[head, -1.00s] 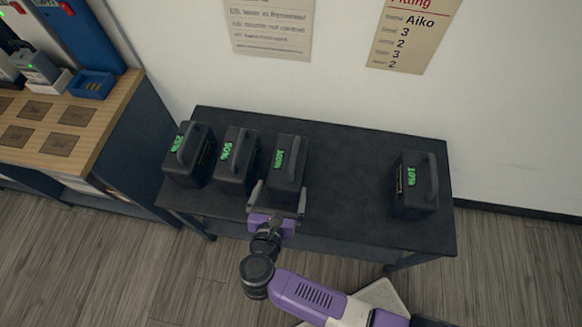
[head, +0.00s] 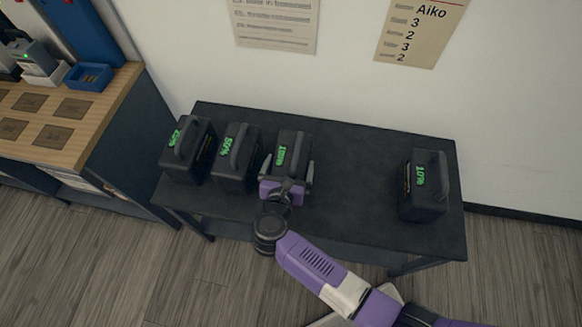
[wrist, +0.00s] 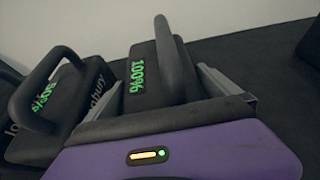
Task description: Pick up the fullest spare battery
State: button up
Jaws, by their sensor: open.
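The spare battery reading 100% (head: 293,148) stands upright on the dark table, third from the left in the head view. In the wrist view this battery (wrist: 150,75) shows its green 100% and a black top handle. My gripper (head: 288,172) is open, with one finger on each side of this battery. In the wrist view my gripper (wrist: 165,105) has its purple body close in front of the battery. The battery reading 50% (head: 235,160) stands just left of it, also in the wrist view (wrist: 50,110). The leftmost battery (head: 185,152) has a label hard to read. A 10% battery (head: 422,190) stands far right.
The dark table (head: 350,170) is bare between the 100% and 10% batteries. A wooden-topped bench (head: 95,120) with a blue tray (head: 88,77) stands at the left. Paper notices (head: 420,30) hang on the wall behind.

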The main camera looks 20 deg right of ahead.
jog(key=c, duration=1.6)
jog(key=shift+w+r, duration=0.1)
jog(key=shift+r, duration=0.15)
jog(key=shift+c, duration=0.5)
jog(key=shift+r, duration=0.1)
